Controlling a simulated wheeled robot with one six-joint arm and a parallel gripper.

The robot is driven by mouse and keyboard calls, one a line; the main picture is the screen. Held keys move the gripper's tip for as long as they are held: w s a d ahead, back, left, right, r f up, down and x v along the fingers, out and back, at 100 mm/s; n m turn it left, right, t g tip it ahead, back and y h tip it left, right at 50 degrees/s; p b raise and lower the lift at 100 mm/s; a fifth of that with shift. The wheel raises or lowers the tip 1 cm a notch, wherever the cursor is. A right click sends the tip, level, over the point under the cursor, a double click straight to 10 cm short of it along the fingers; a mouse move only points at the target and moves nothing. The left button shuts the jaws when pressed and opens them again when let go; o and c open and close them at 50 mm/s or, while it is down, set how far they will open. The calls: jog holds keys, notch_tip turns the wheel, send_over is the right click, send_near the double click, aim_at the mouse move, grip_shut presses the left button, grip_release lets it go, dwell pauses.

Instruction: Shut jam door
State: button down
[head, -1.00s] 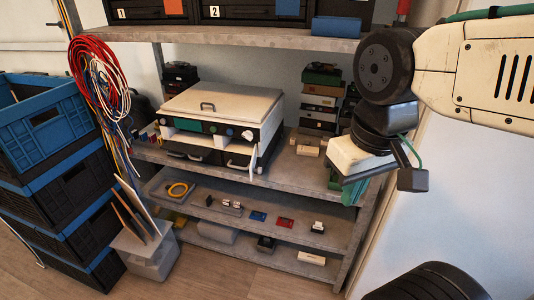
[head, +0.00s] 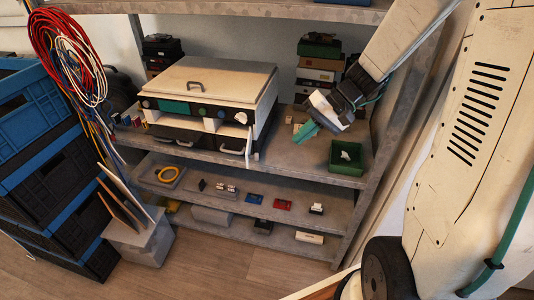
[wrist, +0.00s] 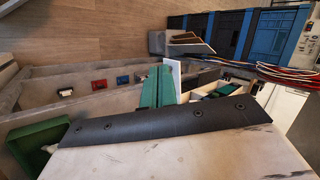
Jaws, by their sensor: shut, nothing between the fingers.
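A white-topped cabinet (head: 222,82) with a dark front stands on the middle shelf in the head view. A thin white door panel (head: 249,141) stands out from the right end of its front, seen nearly edge-on, so it looks open. I cannot read any label on it. My gripper (head: 306,130) is right of the cabinet, above the shelf, with its green fingers together and empty. It looks apart from the panel. In the wrist view the shut green fingers (wrist: 157,88) point toward a white upright panel (wrist: 175,80), which they partly overlap; contact cannot be told.
A green bin (head: 335,170) with a white item stands on the shelf right of the cabinet. Stacked boxes (head: 320,62) stand behind my gripper. Cables (head: 75,60) hang at the left shelf post. Lower shelves hold small parts. Some shelf surface right of the cabinet is bare.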

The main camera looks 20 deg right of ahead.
jog(key=w+d+f+m+t, duration=0.2)
jog(key=w+d+f, duration=0.2)
jog(key=d+f, duration=0.15)
jog(key=w+a+f, duration=0.5)
jog(key=a+f, duration=0.2)
jog(key=a, duration=0.4)
jog(key=shift+y, duration=0.3)
jog(key=shift+w, duration=0.1)
